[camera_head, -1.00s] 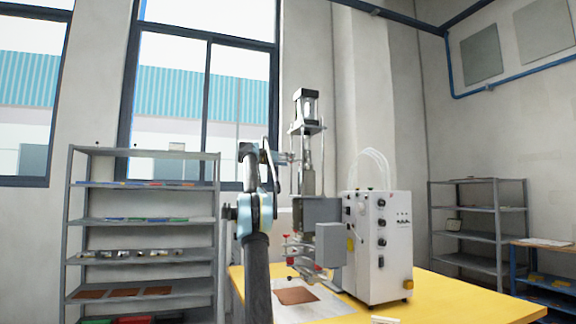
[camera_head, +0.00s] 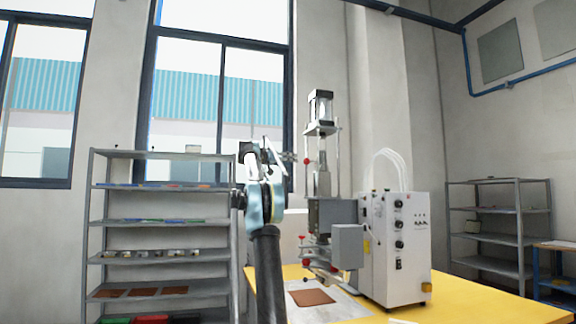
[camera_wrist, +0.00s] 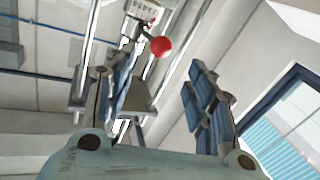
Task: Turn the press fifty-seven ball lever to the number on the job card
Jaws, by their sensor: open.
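The press (camera_head: 322,185) stands on the yellow table as a tall metal column with a clear cylinder on top. A small red ball (camera_head: 307,161) shows on the column's left side. In the wrist view a red ball (camera_wrist: 162,46) on a short lever sits just beyond my fingertips, with an upside-down lettered plate (camera_wrist: 146,10) behind it; the lettering is too small to read. My gripper (camera_wrist: 163,66) is open and empty, its blue-padded fingers either side of the ball's line. In the head view my gripper (camera_head: 284,158) is left of the column. I cannot make out a job card or its number.
A white control box (camera_head: 395,250) with black knobs stands right of the press. Brown sheet (camera_head: 311,297) lies on a pale plate below it. Red knobs (camera_head: 302,238) stick out lower on the press. Grey shelves (camera_head: 165,257) stand left, more shelves (camera_head: 497,230) right.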

